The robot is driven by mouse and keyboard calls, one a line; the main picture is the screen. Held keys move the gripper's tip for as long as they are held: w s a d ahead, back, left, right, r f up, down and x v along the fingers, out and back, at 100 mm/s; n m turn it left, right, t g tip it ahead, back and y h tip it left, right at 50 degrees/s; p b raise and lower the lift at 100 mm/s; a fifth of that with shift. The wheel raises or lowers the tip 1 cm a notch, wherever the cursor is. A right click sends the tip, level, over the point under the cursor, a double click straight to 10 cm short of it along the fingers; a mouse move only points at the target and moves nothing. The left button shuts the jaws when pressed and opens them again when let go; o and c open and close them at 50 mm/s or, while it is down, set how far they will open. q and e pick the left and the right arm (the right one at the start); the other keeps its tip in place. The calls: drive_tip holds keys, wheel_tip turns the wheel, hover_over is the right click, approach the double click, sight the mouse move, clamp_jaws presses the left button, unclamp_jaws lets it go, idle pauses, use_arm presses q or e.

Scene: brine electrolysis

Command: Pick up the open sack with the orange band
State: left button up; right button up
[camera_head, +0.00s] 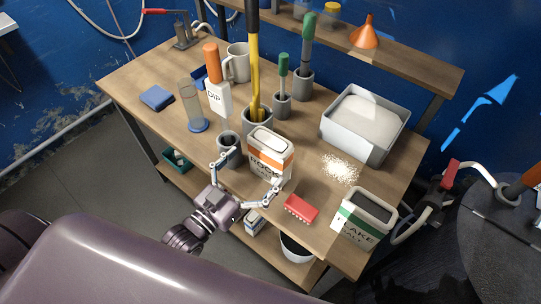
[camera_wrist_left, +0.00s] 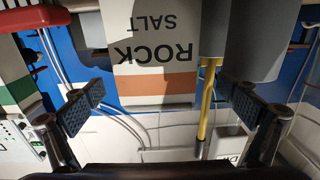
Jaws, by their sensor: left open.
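The white sack with the orange band (camera_head: 268,165), marked ROCK SALT, stands upright near the front edge of the table. Its top shows a grey opening. My left gripper (camera_head: 249,177) is open in front of it, with one finger toward each side of its lower part. In the left wrist view the picture is upside down; the sack (camera_wrist_left: 153,45) is in the middle, and the left gripper's fingers (camera_wrist_left: 165,103) are apart on either side. Gaps show between sack and fingers. I cannot tell how deep the sack sits between them. My right gripper is not in view.
A grey cup (camera_head: 229,150) stands close left of the sack, by one finger. A pot with a yellow-handled tool (camera_head: 257,118) is behind. A red block (camera_head: 301,208), a green-banded sack (camera_head: 364,215) and spilled white grains (camera_head: 340,168) are to the right.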

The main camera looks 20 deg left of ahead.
sight(264, 161)
use_arm(q)
drive_tip(key=x, duration=0.2)
drive_tip(key=p+x, duration=0.1)
drive_tip(key=x, duration=0.1)
drive_tip(key=shift+s+d+r, duration=0.1)
drive_tip(key=shift+d+r, duration=0.1)
drive_tip(key=shift+d, duration=0.15)
drive_tip(key=shift+w+d, duration=0.15)
drive_tip(key=shift+w, duration=0.4)
drive_tip(key=shift+f, duration=0.15)
drive_tip(key=shift+c, duration=0.3)
drive_tip(key=c, duration=2)
drive_tip(key=shift+w+r, duration=0.1)
drive_tip(key=shift+r, duration=0.2)
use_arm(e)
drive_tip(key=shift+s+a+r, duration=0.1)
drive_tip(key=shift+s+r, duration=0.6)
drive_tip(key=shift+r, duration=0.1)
